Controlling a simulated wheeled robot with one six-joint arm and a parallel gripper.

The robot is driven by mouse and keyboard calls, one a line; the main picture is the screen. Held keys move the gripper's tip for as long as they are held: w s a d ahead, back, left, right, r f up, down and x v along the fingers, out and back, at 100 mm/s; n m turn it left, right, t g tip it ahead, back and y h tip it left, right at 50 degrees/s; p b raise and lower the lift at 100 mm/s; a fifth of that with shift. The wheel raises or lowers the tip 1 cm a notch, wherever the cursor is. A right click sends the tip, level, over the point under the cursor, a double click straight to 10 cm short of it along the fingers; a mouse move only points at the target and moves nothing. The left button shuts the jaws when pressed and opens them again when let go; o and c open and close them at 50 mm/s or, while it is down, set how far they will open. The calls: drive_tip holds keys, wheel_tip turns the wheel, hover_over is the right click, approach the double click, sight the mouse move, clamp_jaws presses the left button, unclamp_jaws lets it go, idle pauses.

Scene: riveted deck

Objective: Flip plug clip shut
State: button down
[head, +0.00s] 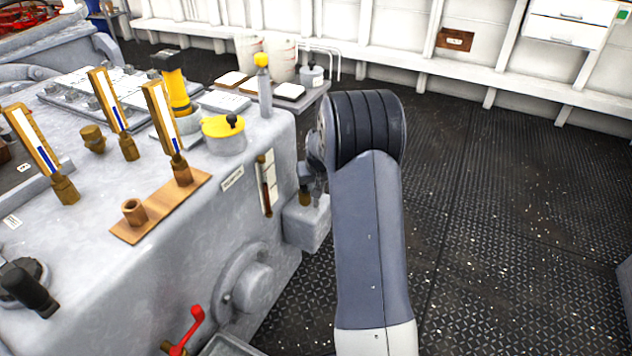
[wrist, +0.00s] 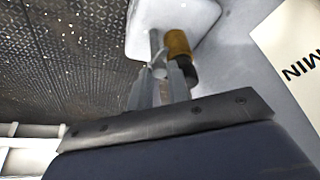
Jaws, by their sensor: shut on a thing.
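In the head view my gripper (head: 317,190) points down at a small grey box (head: 306,232) on the side of the large grey machine. It is partly hidden behind my arm. A brass plug (head: 304,198) stands up from the top of that box. In the wrist view my gripper (wrist: 160,72) is shut on a thin grey bar, which looks like the plug clip (wrist: 156,42). The bar is beside the brass plug (wrist: 178,44), over the pale box (wrist: 147,22). The exact angle of the clip cannot be told.
The machine (head: 240,200) fills the left, with brass-framed gauges (head: 160,115), a yellow-lidded pot (head: 225,145) and a red-handled valve (head: 190,325). A sight glass (head: 266,185) is close left of my gripper. Dark deck (head: 500,200) is open to the right.

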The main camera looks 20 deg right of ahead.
idle(0.4)
drive_tip(key=c, duration=1.3)
unclamp_jaws()
drive_tip(key=shift+c, duration=0.2)
drive_tip(key=p+v, duration=0.3)
drive_tip(key=v, duration=0.7)
drive_tip(key=shift+s+r, duration=0.2)
drive_tip(key=shift+r, duration=0.15)
drive_tip(key=shift+a+p, duration=0.1)
drive_tip(key=shift+p, duration=0.2)
drive_tip(key=shift+c, duration=0.5)
